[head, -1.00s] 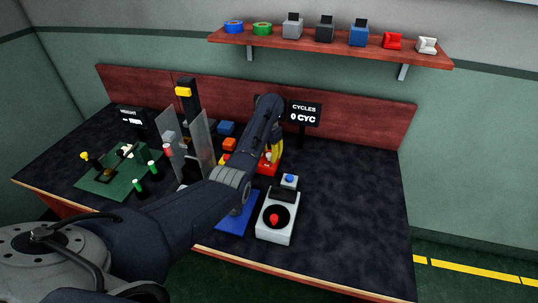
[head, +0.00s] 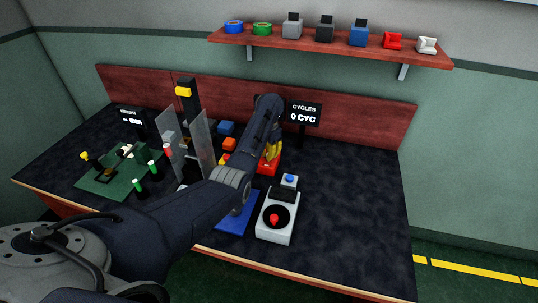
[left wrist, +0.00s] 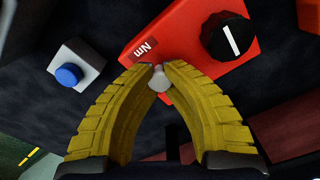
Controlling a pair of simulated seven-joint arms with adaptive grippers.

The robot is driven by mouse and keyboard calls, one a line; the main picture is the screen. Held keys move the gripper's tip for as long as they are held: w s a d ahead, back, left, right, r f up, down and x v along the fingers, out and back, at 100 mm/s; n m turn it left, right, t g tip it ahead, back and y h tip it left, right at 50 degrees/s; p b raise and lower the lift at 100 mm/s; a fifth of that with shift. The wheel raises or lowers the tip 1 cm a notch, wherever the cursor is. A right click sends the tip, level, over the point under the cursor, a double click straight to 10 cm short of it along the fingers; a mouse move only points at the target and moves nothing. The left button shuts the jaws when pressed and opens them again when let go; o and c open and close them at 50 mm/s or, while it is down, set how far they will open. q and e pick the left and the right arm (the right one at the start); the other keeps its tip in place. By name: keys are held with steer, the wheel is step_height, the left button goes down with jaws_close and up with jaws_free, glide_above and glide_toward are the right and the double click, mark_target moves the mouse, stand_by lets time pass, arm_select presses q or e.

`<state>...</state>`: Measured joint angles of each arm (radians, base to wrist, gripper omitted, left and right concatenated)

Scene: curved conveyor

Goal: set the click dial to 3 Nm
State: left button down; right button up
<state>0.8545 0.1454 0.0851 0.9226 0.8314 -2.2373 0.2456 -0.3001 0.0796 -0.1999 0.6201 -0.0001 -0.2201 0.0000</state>
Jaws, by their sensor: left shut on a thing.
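A red box (left wrist: 182,38) with an "Nm" label carries a black round dial (left wrist: 228,38) with a white pointer line. In the head view the red box (head: 268,166) is partly hidden by my left arm. My left gripper (head: 272,150) is at the box, and its yellow fingers also show in the left wrist view (left wrist: 158,68). The fingertips are closed around a small pale grey knob (left wrist: 159,84) beside the label. The black dial is apart from the fingers. I cannot read any numbers around it. My right gripper is not in view.
A white box with a blue button (head: 289,180) and a white unit with a red button (head: 274,219) stand in front. A CYCLES display (head: 304,114) stands behind. Clear panels (head: 203,138) and a green board (head: 112,182) are on the left. The right side of the table is clear.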

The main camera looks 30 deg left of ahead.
arm_select(q)
steer(key=m, duration=0.6)
steer(key=shift+m, duration=0.4)
stand_by(0.4)
steer(key=c, duration=1.2)
jaws_free()
steer(key=shift+o, duration=0.2)
step_height(320, 180, up, 12)
